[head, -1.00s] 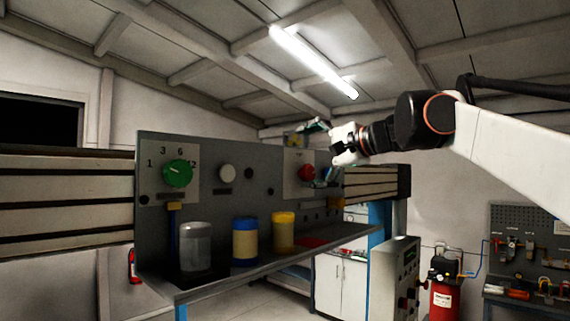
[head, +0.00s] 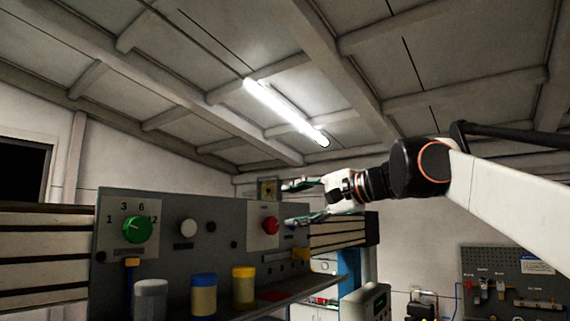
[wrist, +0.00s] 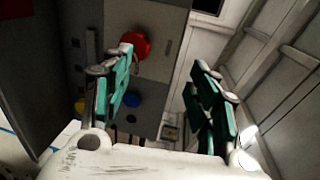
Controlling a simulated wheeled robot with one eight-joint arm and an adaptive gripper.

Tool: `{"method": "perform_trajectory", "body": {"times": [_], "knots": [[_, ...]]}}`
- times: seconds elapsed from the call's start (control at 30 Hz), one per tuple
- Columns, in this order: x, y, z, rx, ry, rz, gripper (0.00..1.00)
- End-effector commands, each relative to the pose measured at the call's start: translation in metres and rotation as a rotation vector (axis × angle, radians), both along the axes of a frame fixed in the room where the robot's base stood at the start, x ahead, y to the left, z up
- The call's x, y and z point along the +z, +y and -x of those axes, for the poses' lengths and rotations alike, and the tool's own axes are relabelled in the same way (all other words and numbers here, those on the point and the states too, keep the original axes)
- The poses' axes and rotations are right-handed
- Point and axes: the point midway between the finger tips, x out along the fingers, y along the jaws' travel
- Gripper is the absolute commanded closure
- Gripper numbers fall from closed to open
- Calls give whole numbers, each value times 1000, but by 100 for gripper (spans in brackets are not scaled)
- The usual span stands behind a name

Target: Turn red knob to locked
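The red knob (head: 270,225) is on a pale plate on the right part of the grey panel. My gripper (head: 287,203) is open and empty beside it, its green-padded fingers pointing left toward the panel. One finger is above the knob's height and the other is close to it in the picture. In the wrist view the red knob (wrist: 135,44) shows just past the tip of the left finger, which partly overlaps it. The space between the fingers (wrist: 163,65) lies to the right of the knob. The knob's pointer and any locked mark are too small to read.
The panel also carries a green numbered knob (head: 138,229) and a white knob (head: 188,228). Grey, blue (head: 204,293) and yellow (head: 243,286) canisters stand on the shelf below. A square yellowish part (head: 268,188) rises above the panel top, near the upper finger.

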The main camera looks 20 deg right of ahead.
Motion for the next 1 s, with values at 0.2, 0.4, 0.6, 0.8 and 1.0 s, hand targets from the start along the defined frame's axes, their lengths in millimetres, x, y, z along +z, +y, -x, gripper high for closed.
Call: {"method": "perform_trajectory", "body": {"times": [0.2,0.4,0.6,0.8,1.0], "knots": [[0,-7,15,0,1,1,45],[-1,-14,25,1,1,0,45],[-1,-21,35,1,1,0,45],[-1,-28,45,1,1,0,45],[-1,-36,55,1,1,0,45]]}}
